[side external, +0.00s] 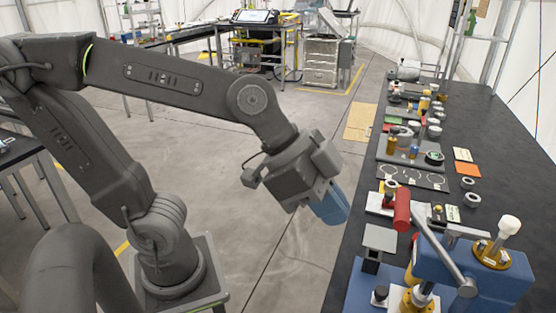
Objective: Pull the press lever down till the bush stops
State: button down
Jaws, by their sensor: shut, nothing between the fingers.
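The press (470,262) is a blue block at the lower right, partly cut off by the frame's bottom edge. Its lever is a grey rod (438,250) that slopes up and left to a red grip (402,211). Brass parts (418,298) show low at the press front; I cannot tell which of them is the bush. My gripper (334,214), with blue fingers, hangs left of the bench, apart from the red grip and to its left. It is shut and touches nothing.
A white knob (508,226) on a brass flange tops the press. A small grey plate on a stand (379,239) is left of the lever. Trays, rings and brass parts (412,148) line the dark bench (493,140) behind. Open floor lies between my arm and the bench.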

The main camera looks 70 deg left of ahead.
jog(key=s+a+r, duration=0.5)
jog(key=shift+s+a, duration=0.3)
jog(key=shift+s, duration=0.1)
jog(key=w+a+f+n+y, duration=0.3)
jog(key=a+f+n+y, duration=0.2)
jog(key=a+f+n, duration=0.3)
jog(key=shift+f+n, duration=0.35)
jog(key=shift+n, duration=0.15)
